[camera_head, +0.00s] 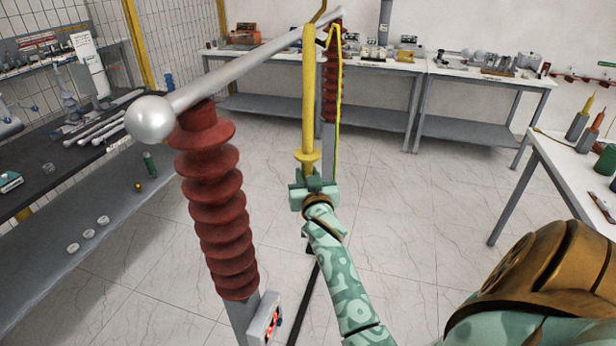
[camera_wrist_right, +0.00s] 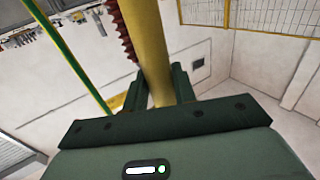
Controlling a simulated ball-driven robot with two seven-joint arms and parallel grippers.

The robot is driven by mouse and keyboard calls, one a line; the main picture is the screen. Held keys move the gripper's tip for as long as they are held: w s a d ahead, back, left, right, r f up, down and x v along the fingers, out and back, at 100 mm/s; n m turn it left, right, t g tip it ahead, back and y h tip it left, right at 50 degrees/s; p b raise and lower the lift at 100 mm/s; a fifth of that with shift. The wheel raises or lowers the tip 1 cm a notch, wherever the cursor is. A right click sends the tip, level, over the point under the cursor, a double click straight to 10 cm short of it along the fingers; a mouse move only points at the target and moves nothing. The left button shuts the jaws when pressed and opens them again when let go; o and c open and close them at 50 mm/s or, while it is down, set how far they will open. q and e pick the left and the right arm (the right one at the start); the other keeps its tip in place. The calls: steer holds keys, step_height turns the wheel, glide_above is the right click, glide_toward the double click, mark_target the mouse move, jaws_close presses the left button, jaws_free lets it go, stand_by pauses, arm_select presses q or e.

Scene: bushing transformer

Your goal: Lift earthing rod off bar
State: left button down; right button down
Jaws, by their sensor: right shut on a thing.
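The earthing rod (camera_head: 308,100) is a yellow pole with a round collar near its lower end. It stands nearly upright, its top in front of or at the silver bar (camera_head: 240,68); I cannot tell whether its hook touches the bar. My right gripper (camera_head: 312,180) is shut on the rod just below the collar. In the right wrist view the rod (camera_wrist_right: 150,50) rises between the two dark green fingers (camera_wrist_right: 158,92). The bar ends in a silver ball and rests on a red ribbed insulator (camera_head: 215,200). My left gripper is not in view.
A second red insulator (camera_head: 331,95) stands behind the rod, with a yellow-green cable (camera_head: 338,110) hanging beside it. A dark bench (camera_head: 90,135) is at left, white tables (camera_head: 480,75) at the back and right. Open tiled floor (camera_head: 400,210) lies between.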

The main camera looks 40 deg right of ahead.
steer(key=shift+r, duration=0.6)
steer(key=shift+f, duration=0.1)
steer(key=s+d+p, duration=0.7)
steer(key=s, duration=0.5)
stand_by(0.4)
steer(key=shift+d, duration=0.1)
